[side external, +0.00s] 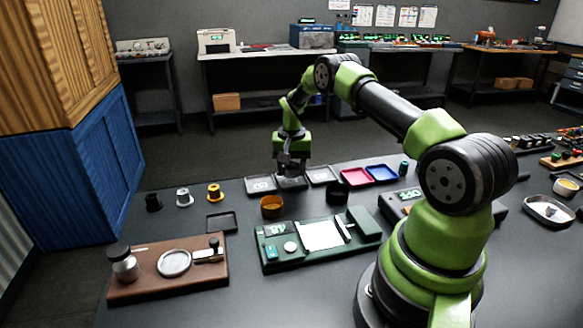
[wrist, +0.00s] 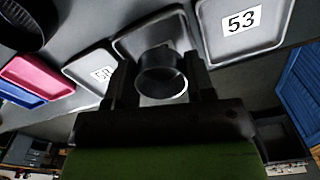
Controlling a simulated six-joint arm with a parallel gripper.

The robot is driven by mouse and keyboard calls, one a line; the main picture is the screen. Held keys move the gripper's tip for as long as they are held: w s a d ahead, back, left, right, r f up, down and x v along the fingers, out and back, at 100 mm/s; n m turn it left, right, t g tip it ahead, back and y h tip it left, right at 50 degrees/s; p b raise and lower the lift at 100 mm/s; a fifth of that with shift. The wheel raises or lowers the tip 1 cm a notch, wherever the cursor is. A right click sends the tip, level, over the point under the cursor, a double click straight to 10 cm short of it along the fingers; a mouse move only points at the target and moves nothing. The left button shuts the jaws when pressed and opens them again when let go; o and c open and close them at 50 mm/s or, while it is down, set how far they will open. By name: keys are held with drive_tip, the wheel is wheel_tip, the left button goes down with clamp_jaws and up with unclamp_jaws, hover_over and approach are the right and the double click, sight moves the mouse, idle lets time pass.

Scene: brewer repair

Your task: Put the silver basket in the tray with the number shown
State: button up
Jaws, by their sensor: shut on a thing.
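My gripper (side external: 291,170) points down over the middle grey tray (side external: 291,183) in the row at the back of the table. In the wrist view its two fingers are shut on the silver basket (wrist: 162,84), a round metal ring. The basket is over or in the middle tray (wrist: 128,44); I cannot tell whether it touches it. The grey tray on the other side (wrist: 88,68) has a label too small to read surely. A device display (side external: 409,194) shows green digits, not clearly legible.
A red tray (side external: 356,176) and a blue tray (side external: 383,173) continue the row. An amber cup (side external: 271,208) and a black cup (side external: 337,194) stand in front. A green board (side external: 272,254), a wooden board (side external: 160,288) and several small spools (side external: 183,198) are nearby.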

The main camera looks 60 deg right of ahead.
drive_tip(key=shift+f, duration=0.2)
drive_tip(key=shift+f, duration=0.35)
drive_tip(key=o, duration=1)
